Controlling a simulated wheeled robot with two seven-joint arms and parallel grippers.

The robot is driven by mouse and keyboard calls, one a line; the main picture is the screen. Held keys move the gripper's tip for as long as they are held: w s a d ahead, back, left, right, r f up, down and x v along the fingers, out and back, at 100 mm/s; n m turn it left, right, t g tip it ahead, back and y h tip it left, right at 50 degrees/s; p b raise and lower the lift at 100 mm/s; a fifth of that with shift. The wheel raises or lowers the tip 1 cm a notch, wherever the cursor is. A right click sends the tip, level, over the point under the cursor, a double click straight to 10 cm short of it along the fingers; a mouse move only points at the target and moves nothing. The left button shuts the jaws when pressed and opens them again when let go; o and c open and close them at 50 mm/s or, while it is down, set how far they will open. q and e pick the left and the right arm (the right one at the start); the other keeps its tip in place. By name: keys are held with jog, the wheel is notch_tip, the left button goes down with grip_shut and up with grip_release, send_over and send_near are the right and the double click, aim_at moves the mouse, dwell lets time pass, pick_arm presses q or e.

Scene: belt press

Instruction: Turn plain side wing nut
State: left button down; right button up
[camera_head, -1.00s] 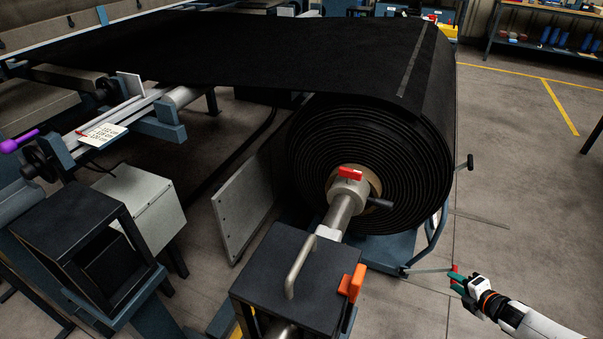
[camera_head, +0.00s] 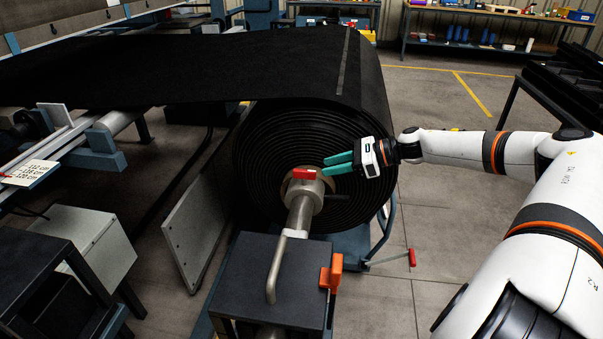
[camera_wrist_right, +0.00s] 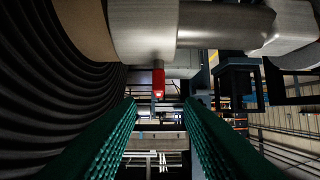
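A red piece that looks like the wing nut (camera_head: 304,174) sits on top of the grey metal collar (camera_head: 308,190) at the roll's core. In the right wrist view the red wing nut (camera_wrist_right: 158,82) stands out from the collar (camera_wrist_right: 145,28), ahead of and between my green fingers. My right gripper (camera_head: 326,163) is open, its fingers pointing left at the wing nut with a small gap; it also shows in the right wrist view (camera_wrist_right: 160,105). I see nothing between the fingers. My left gripper is not in view.
The large black belt roll (camera_head: 270,130) is close beside my right gripper. A dark handle (camera_head: 345,207) sticks out right of the collar. A dark block (camera_head: 262,275) with a bent grey handle and an orange clamp (camera_head: 331,272) stands in front. A red-tipped lever (camera_head: 412,257) is low right.

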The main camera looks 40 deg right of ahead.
aim_at(308, 171)
jog(key=p+x, duration=0.1)
jog(key=x, duration=0.7)
jog(key=shift+w+r, duration=0.1)
jog(key=shift+w, duration=0.05)
grip_shut()
